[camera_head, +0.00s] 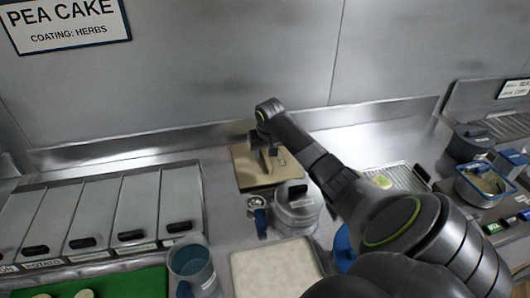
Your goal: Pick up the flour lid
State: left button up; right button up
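Which lid is the flour lid is not clear; the legible bin label reads "POTATO". Several closed metal bin lids with black handles, including one at the right end of the row (180,200), lie at the left. A round metal canister (297,212) with a grey lid (297,191) and dark knob stands in the middle. My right gripper (265,163) points down over a tan board (247,178), behind and left of the canister. Its fingers look apart, with nothing seen between them. My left gripper is out of view.
A blue-grey cup (192,265) stands in front of the bins, beside a green board (130,286). A pale square tray (275,268) lies in front of the canister. A blue-rimmed container (484,184) is at the right. My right arm hides part of the counter.

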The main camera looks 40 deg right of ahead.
grip_shut()
dwell(0.3)
